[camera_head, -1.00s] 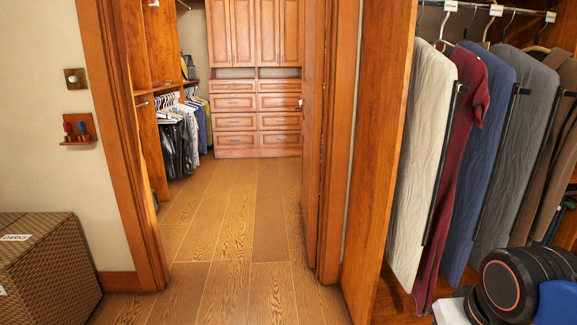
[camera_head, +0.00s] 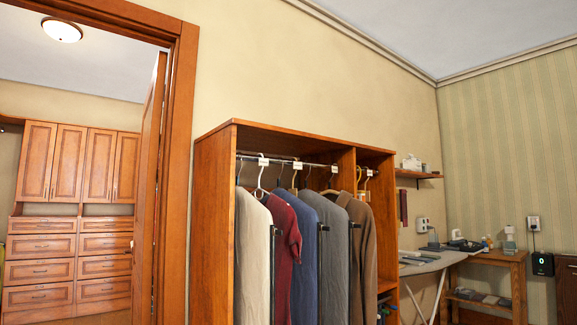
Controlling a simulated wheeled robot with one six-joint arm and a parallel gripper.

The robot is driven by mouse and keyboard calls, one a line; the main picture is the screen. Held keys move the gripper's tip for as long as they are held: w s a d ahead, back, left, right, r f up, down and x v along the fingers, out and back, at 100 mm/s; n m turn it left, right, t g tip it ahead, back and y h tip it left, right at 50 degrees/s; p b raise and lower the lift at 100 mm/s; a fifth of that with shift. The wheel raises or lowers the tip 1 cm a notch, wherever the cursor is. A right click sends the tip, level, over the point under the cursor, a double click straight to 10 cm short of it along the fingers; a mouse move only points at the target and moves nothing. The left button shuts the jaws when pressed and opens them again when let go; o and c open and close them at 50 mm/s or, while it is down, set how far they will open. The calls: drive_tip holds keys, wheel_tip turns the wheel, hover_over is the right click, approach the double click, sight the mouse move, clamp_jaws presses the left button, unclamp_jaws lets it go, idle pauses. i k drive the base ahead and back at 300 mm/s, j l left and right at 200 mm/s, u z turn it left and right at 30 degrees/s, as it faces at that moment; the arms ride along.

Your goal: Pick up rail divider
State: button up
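Small white tags sit along the metal clothes rail (camera_head: 283,160) in the open wooden wardrobe. They look like rail dividers: one at the left (camera_head: 263,161), one (camera_head: 297,165) and one (camera_head: 334,169) further along, and one in the right bay (camera_head: 369,172). They are too small for their markings to be read. Hangers with clothes hang between and below them. My gripper is not in view.
The wardrobe (camera_head: 213,228) holds a cream garment (camera_head: 252,260), a red shirt (camera_head: 287,229) and other clothes, with dark upright bars between them. A doorway with a wooden door (camera_head: 150,190) is left. An ironing board (camera_head: 428,266) and wooden side table (camera_head: 497,258) stand right.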

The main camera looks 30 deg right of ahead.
sight(365, 184)
drive_tip(key=z, duration=1.35)
drive_tip(key=i+l, duration=0.95)
drive_tip(key=i, duration=0.25)
drive_tip(key=l+z, duration=0.05)
